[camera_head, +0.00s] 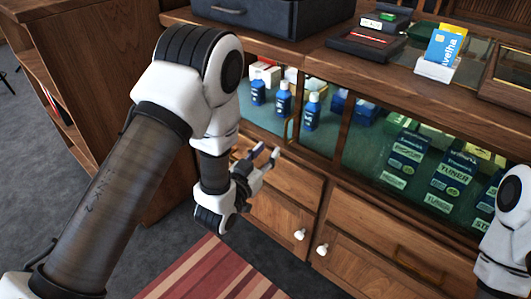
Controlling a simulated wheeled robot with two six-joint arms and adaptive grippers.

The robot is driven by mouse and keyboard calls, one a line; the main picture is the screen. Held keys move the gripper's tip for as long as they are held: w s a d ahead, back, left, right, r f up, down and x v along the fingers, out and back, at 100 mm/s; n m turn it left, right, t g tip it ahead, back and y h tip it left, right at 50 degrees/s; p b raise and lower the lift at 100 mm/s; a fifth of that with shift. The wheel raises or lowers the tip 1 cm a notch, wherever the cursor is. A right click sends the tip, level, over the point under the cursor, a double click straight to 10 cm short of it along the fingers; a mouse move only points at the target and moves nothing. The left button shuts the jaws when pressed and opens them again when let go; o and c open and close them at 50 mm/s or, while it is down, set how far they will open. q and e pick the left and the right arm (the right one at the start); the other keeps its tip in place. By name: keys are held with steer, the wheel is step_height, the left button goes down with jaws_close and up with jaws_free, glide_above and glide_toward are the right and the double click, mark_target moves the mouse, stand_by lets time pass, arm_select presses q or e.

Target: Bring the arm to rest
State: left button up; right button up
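My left arm comes in from the left and reaches across the front of a wooden glass-front counter. My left gripper (266,158) is at the end of the arm, in front of the counter's lower glass edge and above a wooden drawer. Its two fingers are spread apart with nothing seen between them. Part of my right arm shows at the right edge of the view; its gripper is outside the picture.
The counter (385,235) has drawers, white knobs and a display with blue bottles (283,98) and tuner boxes (404,160). On top are a dark case (275,22), a card holder (434,71) and a card terminal (385,20). A striped rug (215,272) lies on the grey floor.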

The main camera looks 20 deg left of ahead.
stand_by(0.4)
arm_select(q)
steer(key=s+a+f+n+g+y, duration=0.15)
steer(key=s+f+g, duration=0.45)
steer(key=s+f, duration=0.6)
steer(key=s+a+f+n+g+y, duration=0.1)
steer(key=s+a+f+g, duration=0.35)
steer(key=s+f, duration=0.75)
steer(key=s+d+f+g+p, duration=0.1)
steer(key=s+f+g, duration=0.2)
steer(key=s+g, duration=0.55)
step_height(320, 180, up, 19)
steer(key=t+p, duration=0.1)
steer(key=p, duration=1.8)
steer(key=shift+s+r, duration=0.2)
